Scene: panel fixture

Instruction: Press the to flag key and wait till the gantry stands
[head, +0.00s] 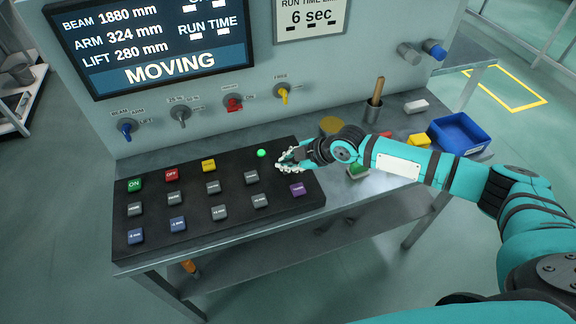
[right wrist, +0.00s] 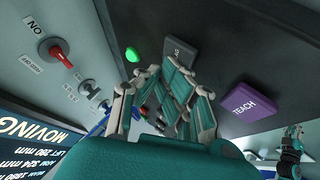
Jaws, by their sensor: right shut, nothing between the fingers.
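My right gripper (head: 290,160) is shut and empty at the back right of the black key panel (head: 160,250). In the right wrist view its fingertips (right wrist: 177,75) are at a grey key (right wrist: 181,50) whose visible lettering ends in "AG". I cannot tell whether they touch it. The gripper hides this key in the head view. A green lamp (head: 262,153) glows beside it. The display (head: 150,45) reads MOVING, with beam 1880 mm, arm 324 mm and lift 280 mm. The gantry is not identifiable. A small teal and white part (right wrist: 293,140), perhaps my left gripper, shows in the right wrist view.
The purple TEACH key (head: 298,189) is close to the right gripper. Other coloured and grey keys fill the panel. Knobs, including a red one (head: 234,103), line the wall behind. A blue bin (head: 460,133) and a cup (head: 373,112) stand on the bench to the right.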

